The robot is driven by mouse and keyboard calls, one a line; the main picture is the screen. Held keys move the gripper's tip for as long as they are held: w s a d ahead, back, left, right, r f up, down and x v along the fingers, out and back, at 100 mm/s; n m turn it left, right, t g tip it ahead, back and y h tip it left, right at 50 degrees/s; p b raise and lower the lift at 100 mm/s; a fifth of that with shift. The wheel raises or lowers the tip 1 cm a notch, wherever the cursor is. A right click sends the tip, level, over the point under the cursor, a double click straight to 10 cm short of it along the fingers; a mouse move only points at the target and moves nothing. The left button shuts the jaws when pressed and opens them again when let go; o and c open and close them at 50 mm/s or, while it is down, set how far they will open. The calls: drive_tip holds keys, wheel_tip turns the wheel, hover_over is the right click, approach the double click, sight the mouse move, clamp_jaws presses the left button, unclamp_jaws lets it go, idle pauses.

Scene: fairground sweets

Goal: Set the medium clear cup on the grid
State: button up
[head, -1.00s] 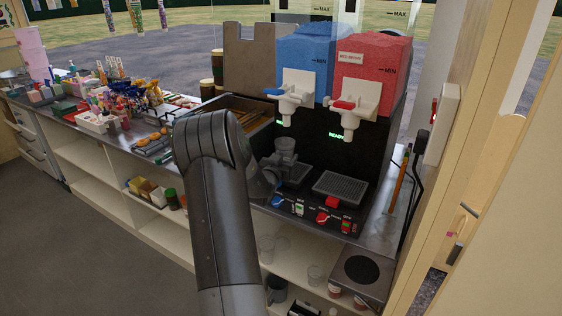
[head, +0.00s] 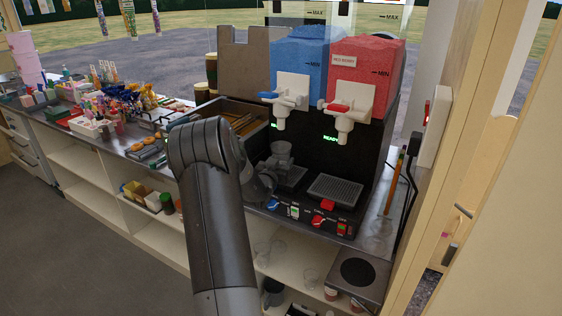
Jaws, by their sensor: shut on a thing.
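A clear cup (head: 281,151) stands upright in the head view, in front of the dark face of the slush machine under the blue side's spout. My gripper (head: 272,170) is shut on it, mostly hidden behind my arm. The left grid (head: 293,177) lies just below and to the right of the cup, partly covered by my gripper. I cannot tell whether the cup's base touches it. The right grid (head: 335,188), under the red side's spout, is bare and fully visible.
The blue spout (head: 281,122) hangs close above the cup, and the red spout (head: 342,137) hangs to its right. Knobs and switches (head: 317,221) line the machine's front edge. Clear cups (head: 310,278) stand on the shelf below. A wooden drawer box (head: 235,118) is at the left.

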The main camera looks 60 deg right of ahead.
drive_tip(key=o, duration=1)
drive_tip(key=a, duration=0.3)
drive_tip(key=s+a, duration=0.1)
drive_tip(key=a, duration=0.6)
drive_tip(key=shift+s+a, duration=0.2)
drive_tip(key=shift+a, duration=0.15)
